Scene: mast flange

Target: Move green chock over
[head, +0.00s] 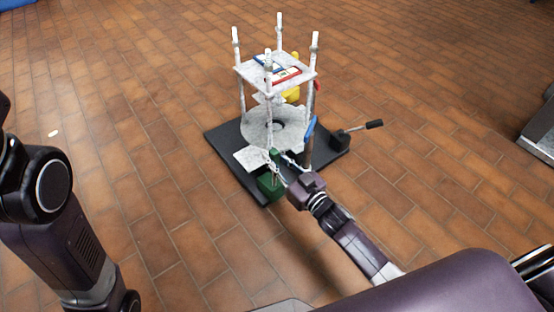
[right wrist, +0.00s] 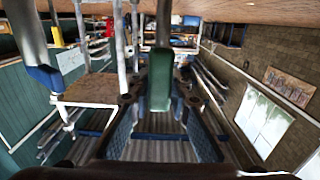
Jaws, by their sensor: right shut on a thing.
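The green chock (right wrist: 160,85) is a narrow block with a rounded top, between the two fingers of my right gripper (right wrist: 161,108) in the right wrist view. In the head view my right gripper (head: 282,161) is at the front corner of the black base, shut on the chock (head: 274,156), of which only a small part shows between the fingers. A darker green box-like block (head: 270,187) sits just below, at the base's front edge. My left arm shows at the left edge of the head view, but its gripper does not.
A white post-and-plate frame (head: 272,70) stands on the black base (head: 228,140), with a round grey flange (head: 262,125) inside it. A blue-handled upright tool (head: 309,128) and a black lever (head: 373,124) are close by on the right. Tiled floor around is open.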

